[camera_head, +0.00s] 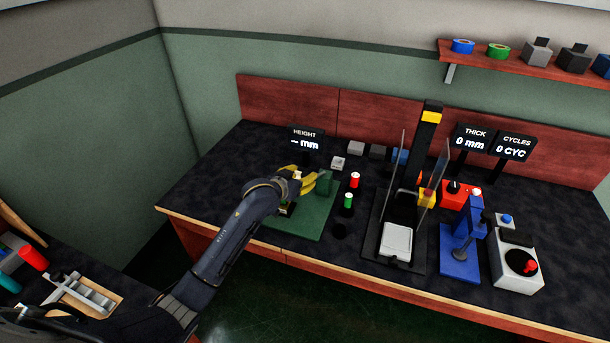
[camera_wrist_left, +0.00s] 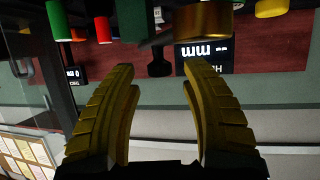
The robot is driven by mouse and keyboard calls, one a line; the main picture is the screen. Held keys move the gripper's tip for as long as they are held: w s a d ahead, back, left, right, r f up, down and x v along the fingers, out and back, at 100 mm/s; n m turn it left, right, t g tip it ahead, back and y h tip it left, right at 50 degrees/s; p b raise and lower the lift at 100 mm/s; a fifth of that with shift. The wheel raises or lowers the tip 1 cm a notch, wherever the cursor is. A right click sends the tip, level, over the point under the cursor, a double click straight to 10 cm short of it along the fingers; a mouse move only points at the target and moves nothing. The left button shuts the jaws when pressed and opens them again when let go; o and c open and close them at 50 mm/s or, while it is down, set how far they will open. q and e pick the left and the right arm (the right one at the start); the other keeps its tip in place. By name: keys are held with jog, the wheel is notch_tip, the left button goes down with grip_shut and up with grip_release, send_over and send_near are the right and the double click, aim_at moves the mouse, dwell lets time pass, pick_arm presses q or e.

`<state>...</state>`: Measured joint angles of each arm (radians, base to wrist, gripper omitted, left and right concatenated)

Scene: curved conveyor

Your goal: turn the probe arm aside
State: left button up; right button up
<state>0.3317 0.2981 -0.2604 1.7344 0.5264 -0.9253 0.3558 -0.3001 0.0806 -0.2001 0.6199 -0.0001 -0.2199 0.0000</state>
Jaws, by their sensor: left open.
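My left gripper (camera_head: 303,178) reaches over the green plate (camera_head: 318,224) of the height station, its yellow fingers spread. A dark green block (camera_head: 325,183) stands just right of the fingertips. The small HEIGHT display (camera_head: 305,140) behind it reads "-- mm". In the left wrist view, which is upside down, the open fingers (camera_wrist_left: 156,70) have nothing between them. A brass round part (camera_wrist_left: 203,20) and the dark green block (camera_wrist_left: 130,20) lie beyond the tips. I cannot tell clearly which part is the probe arm; my gripper hides much of the station. My right gripper is not in view.
A red cylinder (camera_head: 355,180) and a green cylinder (camera_head: 348,200) stand right of the plate. Farther right are a black press with clear panels (camera_head: 439,165), a blue stand (camera_head: 460,264) and a white box with a red knob (camera_head: 519,269). Small grey blocks (camera_head: 356,148) sit behind.

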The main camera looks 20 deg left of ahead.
pick_arm(q)
jog(key=shift+x, duration=1.05)
jog(key=c, duration=1)
grip_shut()
jog(key=shift+r, duration=0.15)
